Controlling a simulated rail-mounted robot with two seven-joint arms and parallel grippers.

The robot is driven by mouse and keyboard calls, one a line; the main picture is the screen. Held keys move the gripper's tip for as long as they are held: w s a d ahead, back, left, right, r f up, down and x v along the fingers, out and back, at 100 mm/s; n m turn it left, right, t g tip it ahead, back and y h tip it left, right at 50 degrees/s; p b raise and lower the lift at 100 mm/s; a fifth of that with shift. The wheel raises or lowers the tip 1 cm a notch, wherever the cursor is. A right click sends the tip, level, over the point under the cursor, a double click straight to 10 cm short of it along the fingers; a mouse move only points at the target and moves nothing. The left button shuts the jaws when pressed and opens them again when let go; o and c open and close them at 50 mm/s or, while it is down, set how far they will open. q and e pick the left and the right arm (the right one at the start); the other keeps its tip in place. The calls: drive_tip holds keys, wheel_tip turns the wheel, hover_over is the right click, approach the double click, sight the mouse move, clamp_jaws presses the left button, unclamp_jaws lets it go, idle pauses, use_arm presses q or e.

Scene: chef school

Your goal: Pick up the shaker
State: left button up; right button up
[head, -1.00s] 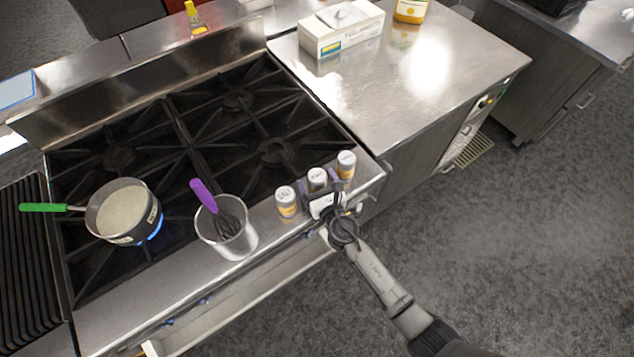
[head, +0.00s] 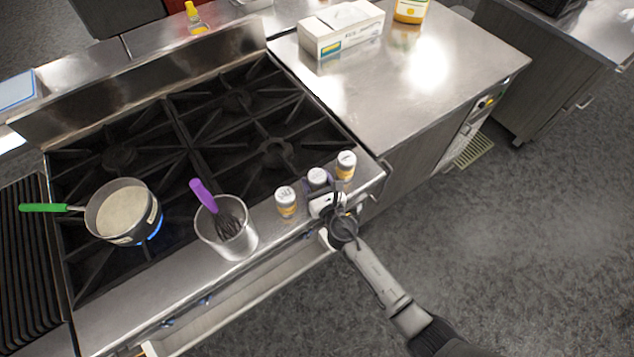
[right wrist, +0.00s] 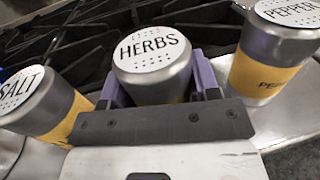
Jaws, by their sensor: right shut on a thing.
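Three shakers with white lids stand in a row on the stove's front ledge. The middle one, the herbs shaker (head: 318,178), also shows in the right wrist view (right wrist: 152,62) with "HERBS" on its lid. My right gripper (head: 319,189) is shut on it, with a purple finger on each side of its body in the right wrist view (right wrist: 158,88). The salt shaker (head: 286,203) is to its left and the pepper shaker (head: 346,166) to its right; both have yellow bands. In the right wrist view the salt shaker (right wrist: 45,105) and pepper shaker (right wrist: 272,60) flank the gripper closely. My left gripper is not seen.
A metal container (head: 227,236) with a purple-handled whisk (head: 205,198) stands left of the shakers. A green-handled saucepan (head: 123,211) sits over a blue flame. The steel counter (head: 450,60) at right is mostly clear, with a white box (head: 340,32) at its back.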

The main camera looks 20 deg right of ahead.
sight(318, 176)
drive_tip(key=shift+r+p, duration=0.7)
drive_tip(key=shift+r, duration=0.15)
drive_tip(key=r+p, duration=0.1)
drive_tip(key=s+r+p, duration=0.1)
drive_tip(key=r+p, duration=0.1)
drive_tip(key=shift+d+r, duration=0.1)
drive_tip(key=shift+r, duration=0.2)
drive_tip(key=s+d+r+p, duration=0.2)
drive_tip(key=s+r+p, duration=0.7)
drive_tip(key=s+r, duration=0.1)
drive_tip(key=shift+s+d+r, duration=0.15)
drive_tip(key=shift+d+r, duration=0.2)
drive_tip(key=shift+d, duration=0.05)
